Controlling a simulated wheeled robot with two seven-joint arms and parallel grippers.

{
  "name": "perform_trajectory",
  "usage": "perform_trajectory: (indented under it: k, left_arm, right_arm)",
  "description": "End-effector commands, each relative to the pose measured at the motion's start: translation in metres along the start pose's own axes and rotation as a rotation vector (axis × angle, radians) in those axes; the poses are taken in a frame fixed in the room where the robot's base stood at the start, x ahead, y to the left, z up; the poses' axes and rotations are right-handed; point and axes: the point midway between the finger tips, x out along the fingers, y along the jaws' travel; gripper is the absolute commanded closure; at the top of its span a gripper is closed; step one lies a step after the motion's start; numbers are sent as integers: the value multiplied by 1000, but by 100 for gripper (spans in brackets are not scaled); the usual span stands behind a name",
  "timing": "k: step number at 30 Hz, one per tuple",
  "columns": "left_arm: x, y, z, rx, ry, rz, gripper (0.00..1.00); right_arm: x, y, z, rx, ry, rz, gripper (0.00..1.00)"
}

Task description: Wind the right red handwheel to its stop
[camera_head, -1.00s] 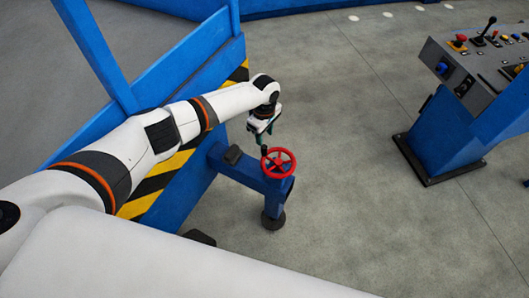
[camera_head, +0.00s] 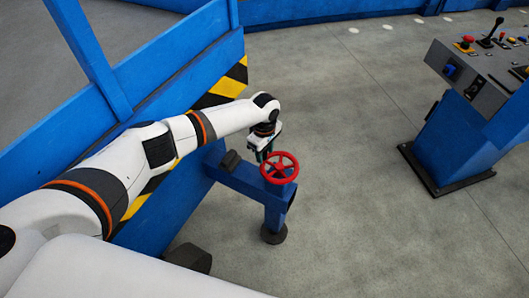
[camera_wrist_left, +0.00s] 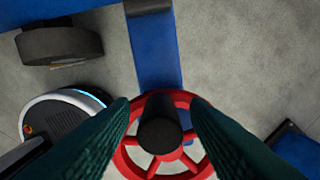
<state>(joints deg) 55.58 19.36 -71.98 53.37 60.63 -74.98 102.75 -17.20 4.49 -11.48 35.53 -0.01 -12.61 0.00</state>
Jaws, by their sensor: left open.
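The red handwheel (camera_head: 279,168) sits on top of a blue post at the end of a blue arm. In the left wrist view its red rim (camera_wrist_left: 128,160) and spokes fill the lower middle, partly hidden by my fingers. A black upright handle (camera_wrist_left: 160,128) stands on the rim. My left gripper (camera_head: 265,156) is over the wheel's far left edge. In the left wrist view the open green fingers of the gripper (camera_wrist_left: 160,110) lie on either side of the handle, with gaps showing. My right gripper is out of view.
A blue barrier with a yellow-black striped panel (camera_head: 228,87) stands left of the wheel. A grey control console (camera_head: 480,75) on a blue pedestal is at the right. Grey floor (camera_head: 350,170) between wheel and console is clear.

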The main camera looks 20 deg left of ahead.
Motion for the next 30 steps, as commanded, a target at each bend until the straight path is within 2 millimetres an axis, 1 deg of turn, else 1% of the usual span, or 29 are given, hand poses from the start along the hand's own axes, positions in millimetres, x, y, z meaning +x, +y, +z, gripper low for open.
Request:
perform_trajectory:
  k: [3,11,17,22,26,30]
  left_arm:
    - [0,0,0,0,0,0,58]
    - [0,0,0,0,-1,0,100]
    - [0,0,0,10,0,1,100]
    - [-1,-2,-1,55,3,3,100]
    - [-2,-6,-2,126,5,4,100]
    - [-1,-12,-2,234,7,3,100]
  right_arm:
    - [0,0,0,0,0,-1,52]
    - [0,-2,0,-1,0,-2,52]
    - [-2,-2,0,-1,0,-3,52]
    - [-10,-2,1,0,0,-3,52]
    - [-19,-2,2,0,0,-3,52]
    - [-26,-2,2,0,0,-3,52]
